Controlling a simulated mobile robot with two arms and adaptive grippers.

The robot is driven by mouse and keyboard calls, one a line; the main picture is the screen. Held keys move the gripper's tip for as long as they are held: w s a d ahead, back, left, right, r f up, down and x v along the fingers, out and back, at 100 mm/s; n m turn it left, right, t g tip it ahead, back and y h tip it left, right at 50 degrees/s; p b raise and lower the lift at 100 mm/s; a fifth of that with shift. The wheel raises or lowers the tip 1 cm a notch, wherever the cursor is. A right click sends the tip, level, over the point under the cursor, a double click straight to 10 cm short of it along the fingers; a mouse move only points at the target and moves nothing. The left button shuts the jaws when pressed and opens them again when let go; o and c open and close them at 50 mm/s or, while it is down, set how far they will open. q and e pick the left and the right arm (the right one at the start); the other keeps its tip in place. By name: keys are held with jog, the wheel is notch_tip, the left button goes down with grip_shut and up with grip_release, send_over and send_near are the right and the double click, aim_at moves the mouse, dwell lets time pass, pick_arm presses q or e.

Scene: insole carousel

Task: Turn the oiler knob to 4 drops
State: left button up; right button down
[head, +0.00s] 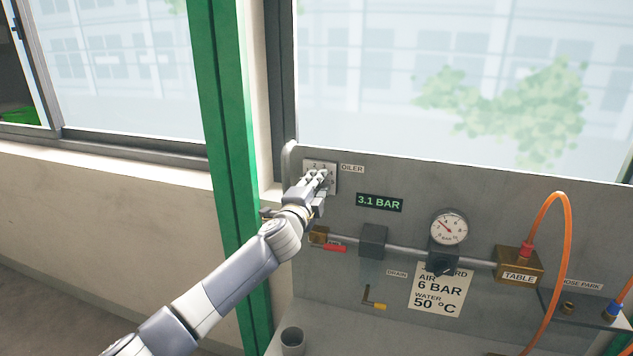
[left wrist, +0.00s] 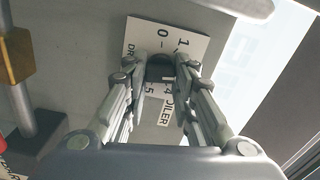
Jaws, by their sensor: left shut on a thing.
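The oiler dial plate (head: 311,164) is a small white numbered plate at the upper left of the grey panel, beside its OILER label (head: 352,168). My left gripper (head: 317,179) reaches it from the lower left and covers most of the dial. In the left wrist view, the dark oiler knob (left wrist: 160,62) sits between the two fingers of my left gripper (left wrist: 156,72), shut on it. The plate (left wrist: 190,42) shows 0, 1, 4 and 5 there; other marks are hidden. The knob's pointer cannot be made out. My right gripper is not in view.
The panel (head: 330,270) carries a 3.1 BAR display (head: 379,202), a round gauge (head: 449,227), a red-handled valve (head: 333,248) and a brass TABLE block (head: 519,266). An orange hose (head: 566,235) loops at the right. A grey cup (head: 293,341) stands below. A green post (head: 226,150) is close left.

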pick_arm(q)
jog(key=shift+a+f+m+p, duration=0.15)
jog(key=shift+m+p, duration=0.85)
jog(key=shift+m, duration=2.45)
jog(key=shift+d+f+m+p, duration=0.2)
jog(key=shift+m+p, duration=0.75)
jog(key=shift+m, duration=2.5)
jog(key=o, duration=1.1)
jog(key=shift+c, duration=0.2)
